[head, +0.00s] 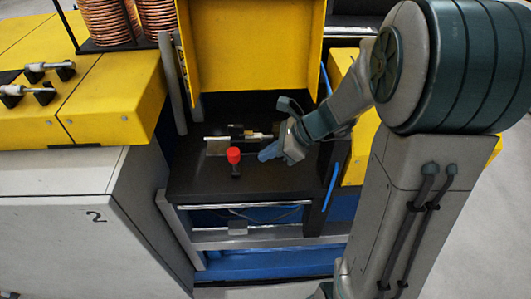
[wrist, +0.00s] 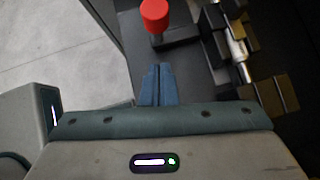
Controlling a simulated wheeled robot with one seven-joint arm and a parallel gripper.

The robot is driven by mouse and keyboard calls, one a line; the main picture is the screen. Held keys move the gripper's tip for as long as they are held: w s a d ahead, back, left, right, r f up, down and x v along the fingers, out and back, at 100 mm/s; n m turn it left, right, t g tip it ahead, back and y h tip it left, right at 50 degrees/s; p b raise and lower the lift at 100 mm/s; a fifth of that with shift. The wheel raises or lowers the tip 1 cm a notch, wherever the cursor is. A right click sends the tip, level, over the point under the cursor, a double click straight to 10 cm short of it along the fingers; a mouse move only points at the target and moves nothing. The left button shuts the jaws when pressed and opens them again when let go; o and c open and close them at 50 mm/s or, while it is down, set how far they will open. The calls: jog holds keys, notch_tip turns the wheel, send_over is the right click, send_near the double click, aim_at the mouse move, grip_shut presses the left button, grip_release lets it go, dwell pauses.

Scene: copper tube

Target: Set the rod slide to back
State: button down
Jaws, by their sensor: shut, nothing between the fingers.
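The rod slide seems to be the metal rod and dark block assembly (head: 240,136) on the black machine bed, below the raised yellow cover. A red knob (head: 234,155) on a short dark post stands in front of it; it also shows at the top of the wrist view (wrist: 155,14). My gripper (head: 266,155) is just right of the red knob, apart from it. In the wrist view my gripper (wrist: 158,70) has its blue fingers together and empty, pointing toward the knob. The metal rod (wrist: 236,47) lies to the right there. Which part slides is unclear.
The yellow cover (head: 250,45) stands open behind the bed. A yellow-topped cabinet marked 2 (head: 60,215) is at left, with copper coils (head: 105,20) behind it. The black bed (head: 205,185) is clear in front of the knob.

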aim_at(239, 169)
jog(key=x, duration=0.7)
jog(key=shift+a+f, duration=0.25)
jog(key=shift+w, duration=0.1)
